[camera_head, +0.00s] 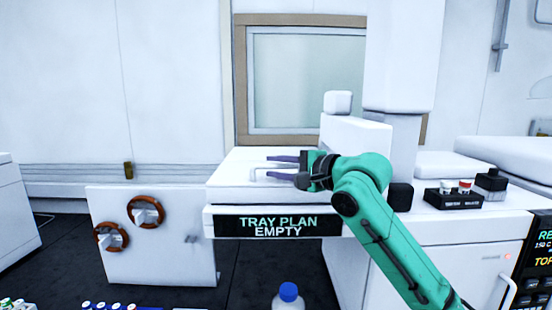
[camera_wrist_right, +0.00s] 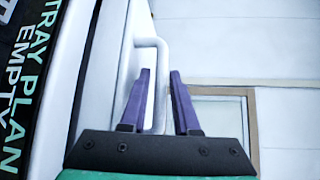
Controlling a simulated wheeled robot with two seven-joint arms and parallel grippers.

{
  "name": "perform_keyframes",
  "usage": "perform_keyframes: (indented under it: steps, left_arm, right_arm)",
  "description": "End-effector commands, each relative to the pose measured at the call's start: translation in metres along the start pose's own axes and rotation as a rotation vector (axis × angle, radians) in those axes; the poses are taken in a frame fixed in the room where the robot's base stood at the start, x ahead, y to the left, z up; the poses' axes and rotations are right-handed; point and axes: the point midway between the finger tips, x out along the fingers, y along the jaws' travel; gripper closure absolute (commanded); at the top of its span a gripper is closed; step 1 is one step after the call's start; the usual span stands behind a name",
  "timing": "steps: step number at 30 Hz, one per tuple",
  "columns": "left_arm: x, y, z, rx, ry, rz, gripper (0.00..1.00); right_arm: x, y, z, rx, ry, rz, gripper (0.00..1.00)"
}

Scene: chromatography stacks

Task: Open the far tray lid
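The white tray lid (camera_head: 235,163) lies flat and closed on top of a white unit, above a black sign (camera_head: 279,226) reading "TRAY PLAN EMPTY". A white bar handle (camera_head: 254,174) stands on the lid; it also shows in the right wrist view (camera_wrist_right: 160,75). My right gripper (camera_head: 270,167) is at the handle, its purple fingers pointing left in the head view. In the right wrist view the fingers (camera_wrist_right: 160,72) are spread, with the handle's bar between them and gaps visible. Contact cannot be told. My left gripper is not in view.
A white column (camera_head: 398,60) rises behind my right arm. A black holder with small vials (camera_head: 454,197) sits on the right-hand bench. A blue-capped bottle (camera_head: 289,295) stands at the front. Space above the lid's left part is clear.

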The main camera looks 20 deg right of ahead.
Motion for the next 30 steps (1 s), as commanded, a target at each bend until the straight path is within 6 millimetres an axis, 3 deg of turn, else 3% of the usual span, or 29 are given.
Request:
perform_keyframes:
  steps: [7,8,10,30]
  left_arm:
    - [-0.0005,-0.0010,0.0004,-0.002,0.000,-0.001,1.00]
    - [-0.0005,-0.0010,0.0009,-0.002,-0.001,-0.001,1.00]
    - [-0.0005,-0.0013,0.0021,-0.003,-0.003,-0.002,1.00]
    - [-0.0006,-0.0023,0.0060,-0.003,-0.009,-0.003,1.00]
  right_arm:
    - [0.0030,0.0011,-0.0004,-0.001,0.001,0.000,0.70]
    - [0.0029,0.0011,-0.0004,-0.001,0.001,0.000,0.74]
    - [0.0029,0.0011,-0.0004,-0.001,0.001,0.001,1.00]
    - [0.0029,0.0019,-0.0004,0.000,0.000,0.003,1.00]
